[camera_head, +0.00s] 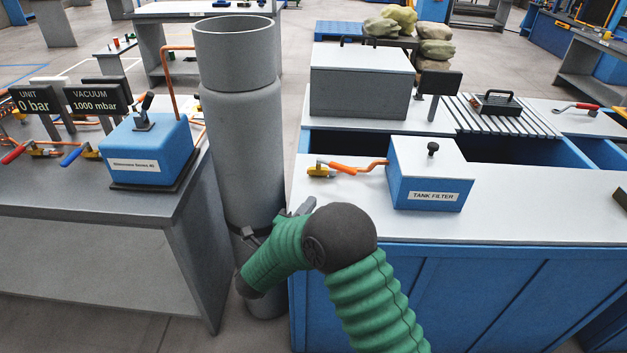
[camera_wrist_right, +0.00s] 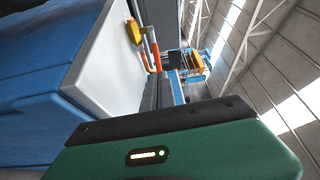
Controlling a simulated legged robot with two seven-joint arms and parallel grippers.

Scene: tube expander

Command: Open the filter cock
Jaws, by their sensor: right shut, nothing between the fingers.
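The filter cock is a small yellow valve (camera_head: 321,171) with an orange lever (camera_head: 342,168), on the white bench top left of the blue tank filter box (camera_head: 428,193). A copper-coloured pipe joins it to the box. The yellow valve (camera_wrist_right: 133,32) and orange lever (camera_wrist_right: 146,45) also show at the top of the right wrist view. My right gripper (camera_head: 297,209) is shut and empty, left of the bench's front corner, below and apart from the cock. My green arm partly hides it. My left gripper is not in view.
A tall grey pipe column (camera_head: 243,140) stands close beside my right gripper, between the two benches. The left bench (camera_head: 188,196) carries a blue pump unit (camera_head: 150,145) and other valves. The white bench top (camera_head: 350,215) in front of the cock is clear.

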